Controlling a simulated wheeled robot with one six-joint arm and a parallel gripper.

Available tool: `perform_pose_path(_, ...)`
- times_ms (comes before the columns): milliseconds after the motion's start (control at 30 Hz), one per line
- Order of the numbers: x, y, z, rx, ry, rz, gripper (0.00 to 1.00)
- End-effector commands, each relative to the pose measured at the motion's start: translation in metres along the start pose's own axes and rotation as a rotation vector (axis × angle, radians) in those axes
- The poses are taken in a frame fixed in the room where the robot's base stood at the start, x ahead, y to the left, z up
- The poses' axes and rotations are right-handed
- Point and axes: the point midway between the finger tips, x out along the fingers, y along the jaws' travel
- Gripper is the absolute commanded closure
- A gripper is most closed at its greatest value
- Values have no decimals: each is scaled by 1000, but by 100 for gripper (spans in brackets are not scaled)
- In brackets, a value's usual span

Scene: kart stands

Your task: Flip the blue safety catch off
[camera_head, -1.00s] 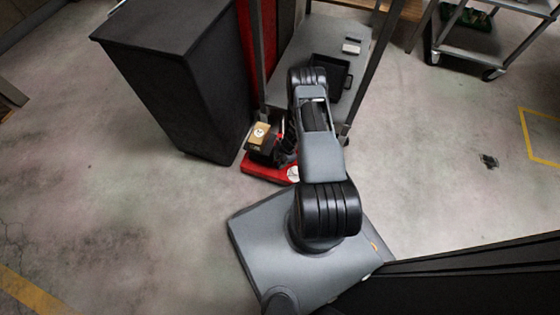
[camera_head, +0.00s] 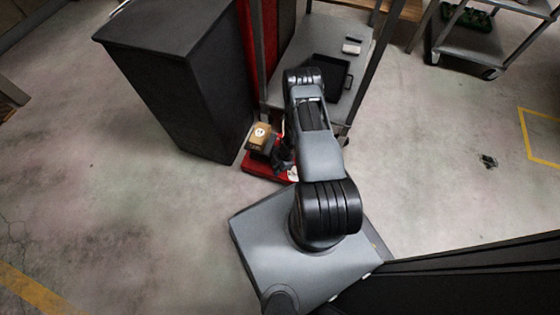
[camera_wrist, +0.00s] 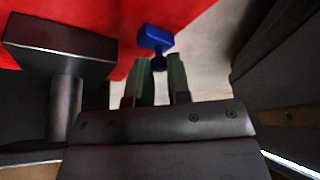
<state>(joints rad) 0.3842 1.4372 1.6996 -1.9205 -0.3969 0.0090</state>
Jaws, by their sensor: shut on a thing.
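The blue safety catch (camera_wrist: 155,36) shows at the top middle of the wrist view, in front of a red surface (camera_wrist: 110,15). It has a wide head and a narrower stem. My gripper (camera_wrist: 159,63) has its two green fingertips on either side of the stem, shut on the catch. In the head view, the red base (camera_head: 256,168) lies on the floor by the black cabinet. My gripper and the catch are too small and dark there, partly behind my arm, to make out well.
In the wrist view a dark block on a metal post (camera_wrist: 65,95) stands close left of the fingers. In the head view a black cabinet (camera_head: 180,85) is at left, and a grey shelf with a black tray (camera_head: 327,80) is behind my arm. The floor at left is open.

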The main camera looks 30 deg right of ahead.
Motion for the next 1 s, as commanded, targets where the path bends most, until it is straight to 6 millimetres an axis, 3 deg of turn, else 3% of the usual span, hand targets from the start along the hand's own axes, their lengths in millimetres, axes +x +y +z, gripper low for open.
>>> perform_pose_path(400, 3, -8, -8, -4, 3, -5, 100)
perform_pose_path(433, 3, -8, -8, -4, 3, -5, 81)
perform_pose_path(667, 2, -7, -5, 1, 0, -2, 59)
perform_pose_path(1000, -4, -6, -5, 2, -2, 1, 57)
